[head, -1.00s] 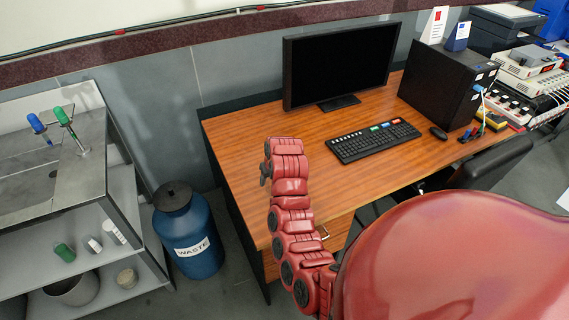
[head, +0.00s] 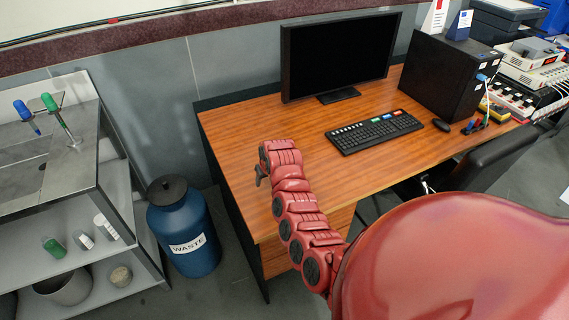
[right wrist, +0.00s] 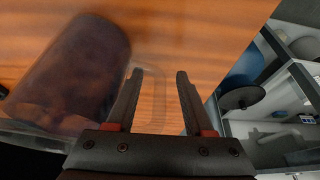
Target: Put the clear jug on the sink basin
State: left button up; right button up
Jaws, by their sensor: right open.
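My right gripper (head: 261,181) hangs over the left part of the wooden desk at the end of my red arm. In the right wrist view its two fingers (right wrist: 154,76) are apart. Faint clear outlines, like a jug's handle, show between and around the fingers. A dark see-through cylinder (right wrist: 75,75) left of the fingers looks like the clear jug's body. I cannot tell whether the fingers touch it. No jug can be made out in the head view. The sink basin (head: 22,178) is in the grey counter at the left. My left gripper is not in view.
A blue waste drum (head: 183,232) stands between counter and desk. The desk (head: 240,135) holds a monitor (head: 338,52), keyboard (head: 374,131) and black computer case (head: 447,75). A black chair (head: 490,160) is at the right.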

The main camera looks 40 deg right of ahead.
jog(key=shift+r, duration=0.1)
grip_shut()
dwell(1.3)
